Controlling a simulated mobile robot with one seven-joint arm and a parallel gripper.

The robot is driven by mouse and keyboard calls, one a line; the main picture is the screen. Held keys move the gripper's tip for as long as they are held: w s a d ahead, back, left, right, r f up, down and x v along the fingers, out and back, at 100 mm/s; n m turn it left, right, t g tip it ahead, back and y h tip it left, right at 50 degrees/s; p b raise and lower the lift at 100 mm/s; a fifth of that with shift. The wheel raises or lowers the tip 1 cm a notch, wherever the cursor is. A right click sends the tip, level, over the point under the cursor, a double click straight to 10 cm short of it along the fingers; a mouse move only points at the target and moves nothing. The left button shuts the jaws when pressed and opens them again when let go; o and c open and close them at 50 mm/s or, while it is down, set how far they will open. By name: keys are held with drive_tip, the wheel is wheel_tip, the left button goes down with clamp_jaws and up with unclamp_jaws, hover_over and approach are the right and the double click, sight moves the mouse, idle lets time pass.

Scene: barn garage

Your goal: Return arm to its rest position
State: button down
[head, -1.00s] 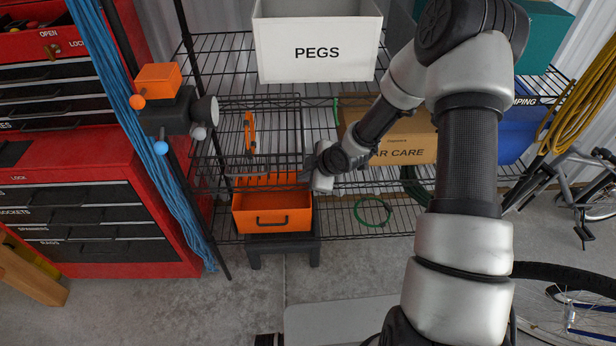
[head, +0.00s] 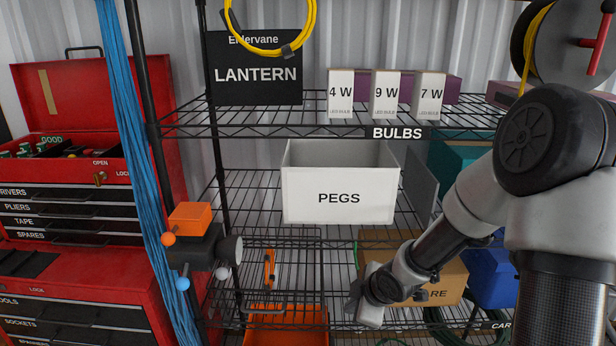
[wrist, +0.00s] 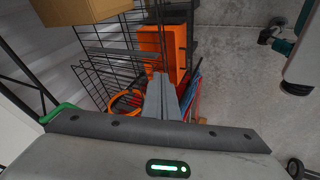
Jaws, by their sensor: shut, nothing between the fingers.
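My gripper (head: 354,298) is in front of the wire shelving, at the left of the cardboard car-care box (head: 445,285). In the wrist view my gripper's fingers (wrist: 161,98) are together with nothing between them. My arm comes in from the right side of the head view and bends down to the left toward the shelf. The orange drawer (head: 287,338) is low in the head view, cut off by the lower edge. It also shows in the wrist view (wrist: 172,50) beyond the fingers.
A white PEGS bin (head: 338,198) stands on the shelf above my gripper. A wire basket (head: 295,270) is at its left. Bulb boxes (head: 386,95) stand on the upper shelf. A red tool chest (head: 75,215) is at the left and a blue bin (head: 492,275) at the right.

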drive_tip(key=s+d+r+m+h+p, duration=0.1)
drive_tip(key=s+d+r+m+h, duration=0.3)
drive_tip(key=r, duration=0.7)
drive_tip(key=s+d+r+m+h+p, duration=0.1)
drive_tip(key=s+d+r+m, duration=0.3)
drive_tip(key=r, duration=0.6)
drive_tip(key=s+a+r+m+y+p, duration=0.1)
drive_tip(key=s+a+r+m, duration=0.1)
drive_tip(key=s, duration=0.6)
drive_tip(key=s+a+r+m+y, duration=0.1)
drive_tip(key=s+a+r+m, duration=0.2)
drive_tip(key=s+r+m, duration=0.2)
drive_tip(key=s+r, duration=0.2)
drive_tip(key=s, duration=0.1)
drive_tip(key=shift+a+r+p, duration=0.15)
drive_tip(key=shift+a+p, duration=0.1)
drive_tip(key=shift+p, duration=0.1)
